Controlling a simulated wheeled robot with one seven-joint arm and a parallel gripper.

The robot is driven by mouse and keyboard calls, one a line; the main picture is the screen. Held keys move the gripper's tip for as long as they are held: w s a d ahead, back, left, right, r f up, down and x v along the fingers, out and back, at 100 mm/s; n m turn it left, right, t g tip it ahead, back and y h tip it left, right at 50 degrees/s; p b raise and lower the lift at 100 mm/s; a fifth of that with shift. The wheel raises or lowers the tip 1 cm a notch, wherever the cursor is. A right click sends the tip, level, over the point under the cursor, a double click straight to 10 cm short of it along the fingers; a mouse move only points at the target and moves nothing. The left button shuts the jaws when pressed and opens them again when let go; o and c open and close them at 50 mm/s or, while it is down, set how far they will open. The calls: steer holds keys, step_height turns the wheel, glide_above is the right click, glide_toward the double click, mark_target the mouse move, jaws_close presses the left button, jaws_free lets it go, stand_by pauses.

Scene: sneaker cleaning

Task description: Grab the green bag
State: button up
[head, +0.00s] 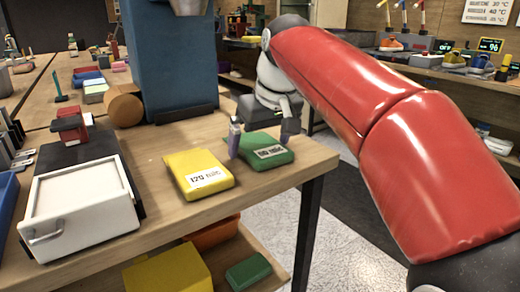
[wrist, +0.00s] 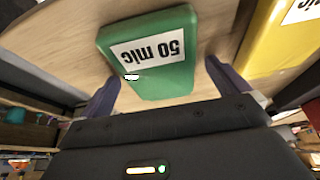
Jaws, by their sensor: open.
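The green bag (head: 262,150) lies flat near the right edge of the wooden table, with a white label on top. In the wrist view the green bag (wrist: 150,60) fills the upper middle, and its label reads "50 mic" upside down. My gripper (head: 262,143) is open at the bag, one finger at its left side and the other at its right. In the wrist view my gripper (wrist: 161,76) has its fingers on either side of the bag's near end. I cannot tell whether either finger touches it.
A yellow bag (head: 198,174) lies just left of the green one; it also shows in the wrist view (wrist: 285,45). A tall blue machine (head: 165,60) stands behind. A white drawer unit (head: 78,205) is at left. Yellow (head: 165,272) and green (head: 248,272) items sit on the lower shelf.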

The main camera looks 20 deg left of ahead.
steer(key=shift+f, duration=0.15)
steer(key=shift+c, duration=0.4)
steer(key=c, duration=1)
steer(key=shift+o, duration=0.2)
